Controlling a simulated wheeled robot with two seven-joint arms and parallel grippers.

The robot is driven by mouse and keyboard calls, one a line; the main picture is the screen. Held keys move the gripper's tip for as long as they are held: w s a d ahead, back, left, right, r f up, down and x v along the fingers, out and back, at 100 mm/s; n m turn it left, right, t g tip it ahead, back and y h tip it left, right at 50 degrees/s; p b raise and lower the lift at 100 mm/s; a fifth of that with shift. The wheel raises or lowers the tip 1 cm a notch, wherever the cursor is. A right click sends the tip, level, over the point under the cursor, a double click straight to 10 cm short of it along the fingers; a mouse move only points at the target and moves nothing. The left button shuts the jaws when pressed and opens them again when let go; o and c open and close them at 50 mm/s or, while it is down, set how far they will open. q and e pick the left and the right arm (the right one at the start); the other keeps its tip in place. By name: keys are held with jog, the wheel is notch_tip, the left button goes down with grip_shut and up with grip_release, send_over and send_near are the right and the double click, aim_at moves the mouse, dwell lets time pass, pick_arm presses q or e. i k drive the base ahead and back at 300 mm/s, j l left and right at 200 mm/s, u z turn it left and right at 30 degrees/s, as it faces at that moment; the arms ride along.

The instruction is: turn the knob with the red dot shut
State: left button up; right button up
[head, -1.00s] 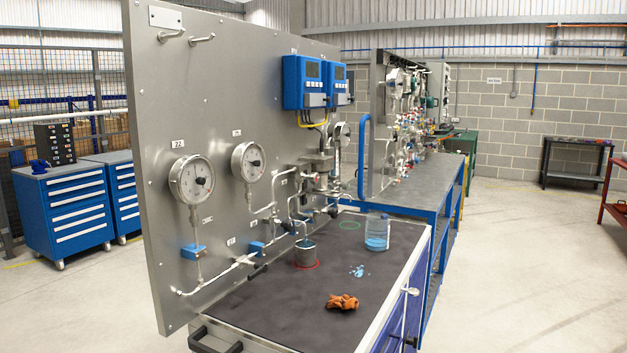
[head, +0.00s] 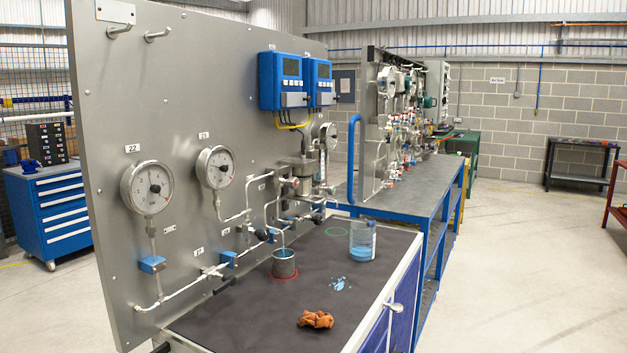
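The grey gauge panel (head: 110,60) stands on the left with pipes along its lower part. Blue-bodied fittings sit on the pipes, one at the left (head: 152,265) and one further right (head: 228,258). A dark handle (head: 224,285) sticks out low on the panel, and a dark knob (head: 262,235) sits near the bent spout pipe. A red dot on any knob is too small to make out. Neither of my grippers is in view.
Two round gauges (head: 147,188) and blue display boxes (head: 283,80) are on the panel.

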aim_at(293, 183)
jog(key=i+l, duration=0.3)
jog(key=l, duration=0.2)
jog(key=i+l, duration=0.35)
jog(key=l, duration=0.15)
jog(key=i+l, duration=0.3)
jog(key=l, duration=0.2)
jog(key=i+l, duration=0.3)
jog(key=l, duration=0.2)
jog(key=i+l, duration=0.3)
jog(key=l, duration=0.2)
jog(key=z, duration=0.05)
